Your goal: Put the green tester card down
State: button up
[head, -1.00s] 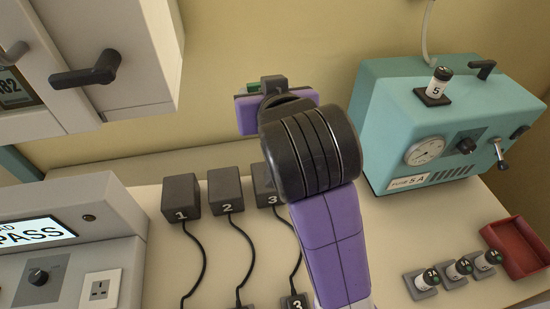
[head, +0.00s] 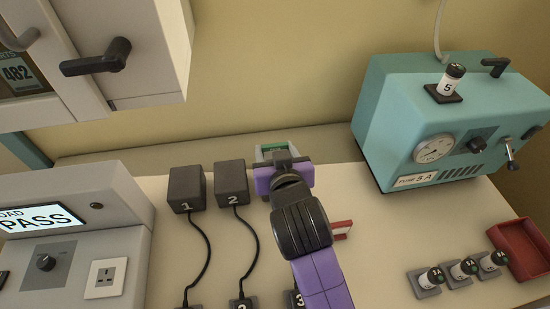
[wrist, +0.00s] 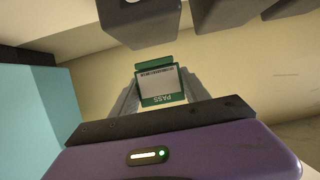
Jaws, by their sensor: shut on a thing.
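In the head view my gripper (head: 273,152) is over the back part of the pale bench (head: 390,240), to the right of adapters 1 and 2. Only a small green part of the card (head: 272,146) shows there. I cannot tell whether the card touches the bench.
Black adapters 1 (head: 186,188) and 2 (head: 231,183) stand left of my gripper; my arm hides adapter 3's body. A teal machine (head: 385,125) stands right. A red-and-white item (head: 342,229) lies partly behind my arm.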

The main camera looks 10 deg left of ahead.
jog(key=shift+f, duration=1.4)
jog(key=shift+f, duration=0.15)
jog(key=o, duration=1.4)
jog(key=shift+c, duration=0.2)
jog(key=shift+s+r, duration=0.15)
jog(key=shift+r, duration=0.05)
jog(key=v, duration=1.1)
jog(key=shift+s+r, duration=0.15)
jog(key=shift+s, duration=0.1)
jog(key=shift+d, duration=0.1)
